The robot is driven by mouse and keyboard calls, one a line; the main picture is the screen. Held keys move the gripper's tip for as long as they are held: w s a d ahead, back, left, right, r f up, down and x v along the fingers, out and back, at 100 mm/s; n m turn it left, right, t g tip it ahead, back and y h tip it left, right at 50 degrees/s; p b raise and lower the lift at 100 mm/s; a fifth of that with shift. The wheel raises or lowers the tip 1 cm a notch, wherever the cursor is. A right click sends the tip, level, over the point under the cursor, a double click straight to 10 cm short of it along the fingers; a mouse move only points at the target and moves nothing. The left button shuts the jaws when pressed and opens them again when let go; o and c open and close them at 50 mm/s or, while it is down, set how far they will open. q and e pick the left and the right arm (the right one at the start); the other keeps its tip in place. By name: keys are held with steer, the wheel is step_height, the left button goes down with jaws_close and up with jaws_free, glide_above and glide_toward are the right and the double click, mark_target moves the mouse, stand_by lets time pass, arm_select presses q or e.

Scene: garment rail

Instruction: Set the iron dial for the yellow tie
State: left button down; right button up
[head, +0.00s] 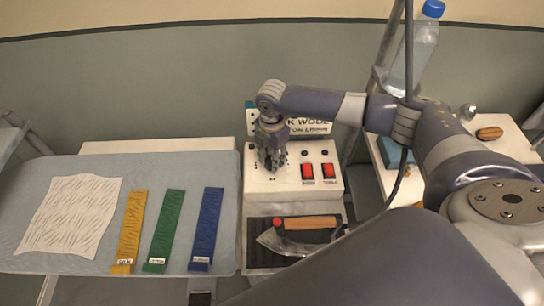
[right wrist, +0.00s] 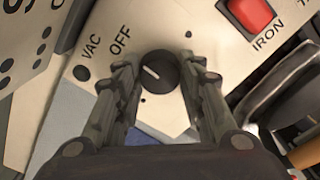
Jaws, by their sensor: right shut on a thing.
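My right gripper (head: 272,160) is at the left part of the white control box (head: 318,190). In the right wrist view its two fingers (right wrist: 160,85) are shut on the sides of a round black dial (right wrist: 157,72). The dial's white mark points up and left, toward the word OFF. The yellow tie (head: 130,228) lies flat on the ironing board with a small white label at its near end, too small to read. The iron (head: 300,232), with a wooden handle, rests in front of the box. My left gripper is not in view.
A green tie (head: 166,228), a blue tie (head: 206,228) and a crumpled white cloth (head: 70,215) lie on the pale blue board (head: 220,185). Two red switches sit right of my gripper. A fabric sign (head: 312,125) behind is partly hidden. A bottle (head: 415,55) stands at right.

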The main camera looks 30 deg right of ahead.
steer(key=m, duration=0.8)
steer(key=shift+m, duration=0.3)
steer(key=m, duration=0.4)
steer(key=shift+m, duration=0.3)
steer(key=m, duration=0.9)
steer(key=shift+r, duration=0.1)
steer(key=m, duration=0.4)
steer(key=shift+m, duration=0.3)
steer(key=m, duration=0.3)
steer(key=shift+m, duration=0.3)
steer(key=m, duration=0.4)
steer(key=shift+m, duration=0.3)
